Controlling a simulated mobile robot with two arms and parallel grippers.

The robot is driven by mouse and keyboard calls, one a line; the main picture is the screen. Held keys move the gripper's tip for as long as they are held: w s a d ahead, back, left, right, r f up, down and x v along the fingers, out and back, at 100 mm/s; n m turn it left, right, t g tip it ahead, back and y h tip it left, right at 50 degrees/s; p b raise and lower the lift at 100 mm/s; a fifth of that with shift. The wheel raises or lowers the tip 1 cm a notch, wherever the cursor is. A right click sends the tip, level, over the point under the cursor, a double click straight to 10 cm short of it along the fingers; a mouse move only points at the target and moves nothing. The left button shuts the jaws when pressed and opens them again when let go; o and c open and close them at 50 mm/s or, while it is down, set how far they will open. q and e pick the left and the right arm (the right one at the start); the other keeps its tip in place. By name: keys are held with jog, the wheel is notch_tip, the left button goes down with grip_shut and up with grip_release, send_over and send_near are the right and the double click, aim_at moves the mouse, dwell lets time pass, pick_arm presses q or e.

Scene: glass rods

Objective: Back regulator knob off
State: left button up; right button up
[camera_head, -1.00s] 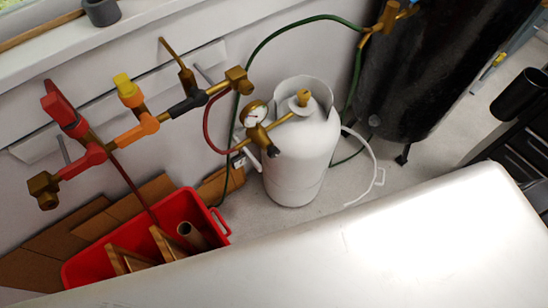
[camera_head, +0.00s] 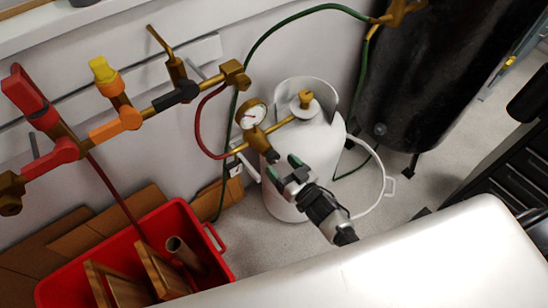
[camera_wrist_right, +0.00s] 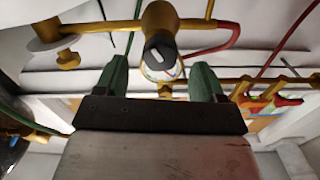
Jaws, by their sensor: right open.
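The regulator (camera_head: 256,138) is brass, with a round white gauge (camera_head: 251,114), and sits at the top of the white gas tank (camera_head: 325,135). Its dark knob (camera_head: 272,156) faces the lower right in the head view. In the right wrist view the knob (camera_wrist_right: 160,52) is a dark round with a pale bar across its face. My right gripper (camera_head: 284,167) is open, with green fingertips just short of the knob. In the right wrist view its fingers (camera_wrist_right: 160,76) stand on either side of the knob, apparently not touching it. My left gripper is not in view.
A red hose (camera_head: 205,125) joins the regulator to a wall pipe with a black valve (camera_head: 176,96), an orange valve (camera_head: 116,124) and a red valve (camera_head: 45,150). A red bin (camera_head: 85,268) stands lower left. A large black tank (camera_head: 425,85) is right of the white tank.

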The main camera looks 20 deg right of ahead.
aim_at(275, 161)
jog(key=shift+x, duration=2)
jog(key=c, duration=0.9)
jog(key=shift+n, duration=0.4)
jog(key=n+b, duration=0.1)
jog(key=n, duration=0.4)
jog(key=shift+s+f+n, duration=0.1)
jog(key=shift+n, duration=0.2)
jog(key=n+b, duration=0.1)
jog(key=n, duration=0.5)
